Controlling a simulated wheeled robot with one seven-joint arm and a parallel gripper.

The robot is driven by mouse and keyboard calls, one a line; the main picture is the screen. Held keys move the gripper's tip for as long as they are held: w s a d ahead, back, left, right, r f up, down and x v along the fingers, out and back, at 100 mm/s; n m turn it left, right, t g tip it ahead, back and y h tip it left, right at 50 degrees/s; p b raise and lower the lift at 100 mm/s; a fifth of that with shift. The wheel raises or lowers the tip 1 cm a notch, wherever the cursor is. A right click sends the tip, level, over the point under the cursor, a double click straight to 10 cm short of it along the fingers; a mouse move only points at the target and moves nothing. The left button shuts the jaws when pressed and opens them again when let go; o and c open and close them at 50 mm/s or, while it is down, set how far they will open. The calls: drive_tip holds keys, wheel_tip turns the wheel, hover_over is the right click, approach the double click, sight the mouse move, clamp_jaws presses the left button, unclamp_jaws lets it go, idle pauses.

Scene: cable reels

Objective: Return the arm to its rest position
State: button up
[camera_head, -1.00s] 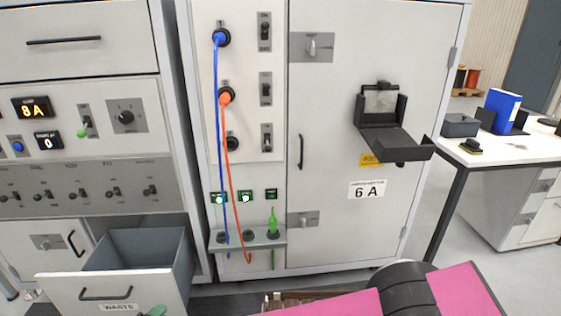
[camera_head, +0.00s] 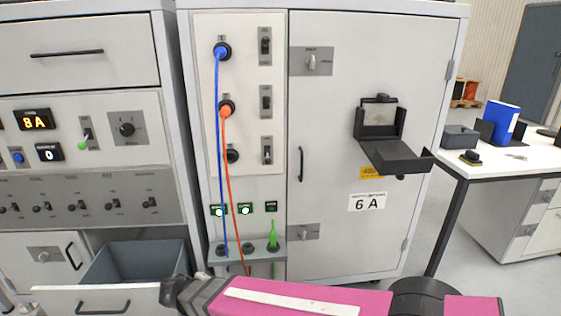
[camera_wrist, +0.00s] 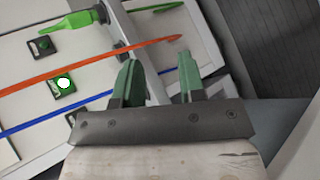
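My gripper (camera_wrist: 158,80) shows in the wrist view with its two green fingers apart and nothing between them. Behind the fingers are the orange cable (camera_wrist: 90,62) and the blue cable (camera_wrist: 45,125), which cross the cabinet front; I cannot tell how far off they are. My pink arm (camera_head: 290,298) crosses the bottom of the head view, in front of the cabinet's foot. The gripper itself cannot be made out in the head view.
The cabinet (camera_head: 340,240) stands ahead, with a green plug (camera_head: 273,236) on its small shelf. An open grey drawer (camera_head: 100,292) juts out at lower left. A black flap box (camera_head: 395,150) sticks out from the cabinet door. A white table (camera_head: 515,170) stands at right.

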drive_tip(key=w+d+r+m+g+y, duration=0.1)
drive_tip(key=w+d+m+g+y, duration=0.1)
drive_tip(key=d, duration=1.1)
drive_tip(key=w+d+r+m+g+y, duration=0.1)
drive_tip(key=w+d+m+g+y, duration=0.2)
drive_tip(key=d, duration=1)
drive_tip(key=w+d+r+m+g+y, duration=0.1)
drive_tip(key=w+d+m+g+y, duration=0.1)
drive_tip(key=w+d+m, duration=0.3)
drive_tip(key=w+d+y, duration=0.1)
drive_tip(key=w+d, duration=0.3)
drive_tip(key=d, duration=0.5)
drive_tip(key=shift+w+r+m, duration=0.15)
drive_tip(key=shift+r+m, duration=0.2)
drive_tip(key=shift+m, duration=0.05)
drive_tip(key=shift+a, duration=0.2)
